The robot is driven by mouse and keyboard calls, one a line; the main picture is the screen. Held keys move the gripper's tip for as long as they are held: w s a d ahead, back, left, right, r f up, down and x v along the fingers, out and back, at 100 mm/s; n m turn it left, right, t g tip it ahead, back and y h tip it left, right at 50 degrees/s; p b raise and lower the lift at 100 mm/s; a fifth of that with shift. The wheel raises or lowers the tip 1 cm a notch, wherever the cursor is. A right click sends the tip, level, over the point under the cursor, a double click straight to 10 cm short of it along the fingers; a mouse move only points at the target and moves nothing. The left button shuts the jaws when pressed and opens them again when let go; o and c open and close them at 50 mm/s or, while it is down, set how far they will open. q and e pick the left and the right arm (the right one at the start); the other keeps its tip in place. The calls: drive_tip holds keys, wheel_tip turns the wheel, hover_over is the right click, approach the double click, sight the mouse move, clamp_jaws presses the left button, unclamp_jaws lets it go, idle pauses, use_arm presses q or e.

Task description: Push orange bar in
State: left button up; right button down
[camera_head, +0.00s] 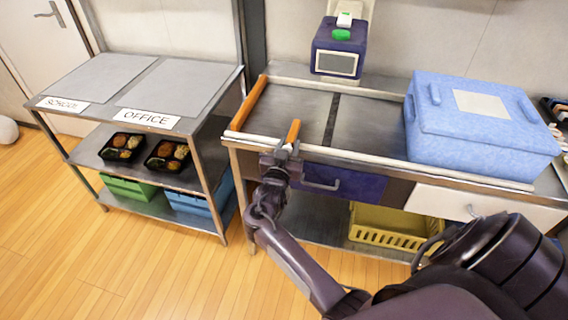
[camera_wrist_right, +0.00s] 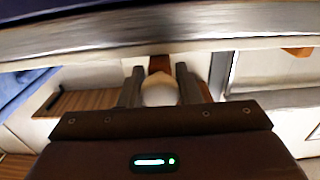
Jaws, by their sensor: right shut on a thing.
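A short orange bar (camera_head: 293,131) sticks up past the counter's front edge, just beyond my right gripper (camera_head: 281,157). My right gripper is at the front edge, left of the blue drawer. In the right wrist view, the gripper (camera_wrist_right: 158,88) has its fingers on both sides of a pale rounded end (camera_wrist_right: 159,92), with an orange-brown part (camera_wrist_right: 160,64) behind it. The fingers are shut on this end of the bar. A longer orange bar (camera_head: 250,103) lies along the counter's left edge. My left gripper is not in view.
The metal counter (camera_head: 300,102) holds a blue box (camera_head: 481,125) at right and a dark blue device with a screen (camera_head: 337,63) at the back. A shelf with SCHOOL and OFFICE signs (camera_head: 149,118) and food trays stands left. A yellow crate (camera_head: 395,230) sits below.

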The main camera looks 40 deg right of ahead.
drive_tip(key=shift+w+d+r, duration=0.1)
drive_tip(key=shift+d, duration=0.05)
drive_tip(key=c, duration=1.4)
unclamp_jaws()
drive_tip(key=o, duration=0.3)
drive_tip(key=shift+w+d+f, duration=0.2)
drive_tip(key=shift+f, duration=0.05)
drive_tip(key=shift+o, duration=0.2)
drive_tip(key=v, duration=0.8)
drive_tip(key=shift+b, duration=0.45)
